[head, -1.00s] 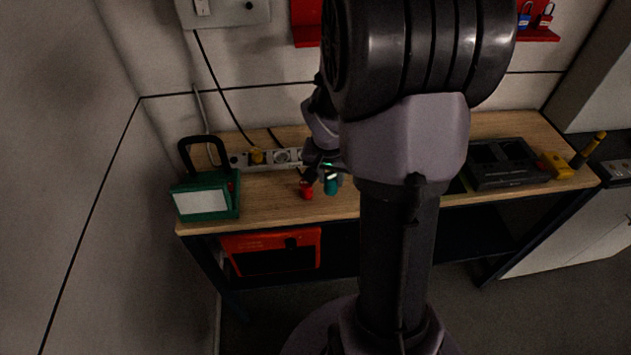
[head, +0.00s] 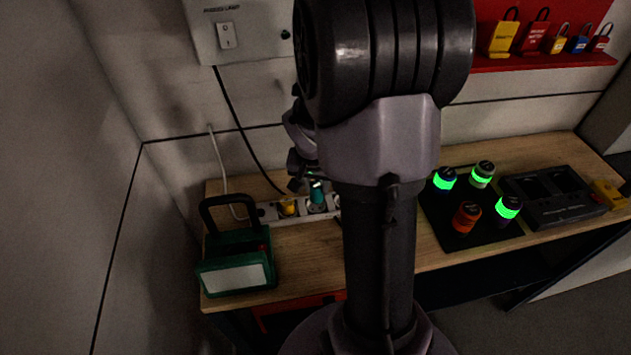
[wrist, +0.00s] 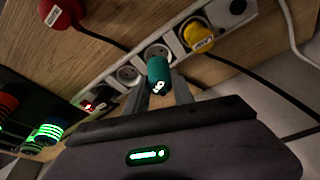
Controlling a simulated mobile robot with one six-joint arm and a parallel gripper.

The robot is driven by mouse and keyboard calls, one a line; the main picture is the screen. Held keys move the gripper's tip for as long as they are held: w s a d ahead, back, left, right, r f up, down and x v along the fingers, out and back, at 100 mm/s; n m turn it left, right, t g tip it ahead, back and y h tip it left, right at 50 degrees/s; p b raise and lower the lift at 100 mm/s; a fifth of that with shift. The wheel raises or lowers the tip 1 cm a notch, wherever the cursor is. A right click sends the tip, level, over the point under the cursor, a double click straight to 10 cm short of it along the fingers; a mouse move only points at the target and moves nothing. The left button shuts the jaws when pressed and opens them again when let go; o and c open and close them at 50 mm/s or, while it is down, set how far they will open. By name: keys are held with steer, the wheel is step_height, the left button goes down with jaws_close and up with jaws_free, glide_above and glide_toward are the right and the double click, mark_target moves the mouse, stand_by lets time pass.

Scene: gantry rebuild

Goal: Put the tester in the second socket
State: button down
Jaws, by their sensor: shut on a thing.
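The tester, a teal rounded body with a white mark (wrist: 157,76), is held between the fingers of my gripper (wrist: 162,92) in the wrist view. It stands over a socket of the white socket strip (wrist: 112,72), beside a yellow plug (wrist: 198,36). In the head view the tester (head: 317,196) is at the strip (head: 268,214), right of the yellow plug (head: 288,206); my gripper (head: 308,172) is partly hidden by my arm. The tester's lower end is hidden, so I cannot tell whether it is seated. An empty-looking socket shows beside it in the wrist view.
A red plug (wrist: 60,13) with a black cable lies on the wooden bench (head: 300,255). A green lamp box (head: 237,250) stands at the left. A black mat (head: 450,232) with several cylinders and a black case (head: 555,205) are at the right. Cables hang behind the strip.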

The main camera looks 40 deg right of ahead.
mark_target(316, 195)
step_height(316, 195, down, 3)
steer(key=shift+f+b, duration=0.1)
steer(key=shift+b, duration=0.75)
steer(key=shift+w+b, duration=0.1)
steer(key=shift+b, duration=0.2)
stand_by(0.5)
steer(key=shift+f+b, duration=0.5)
steer(key=shift+b, duration=0.15)
steer(key=c, duration=1.4)
jaws_free()
steer(key=shift+o, duration=0.2)
steer(key=p+v, duration=0.7)
steer(key=v, duration=0.4)
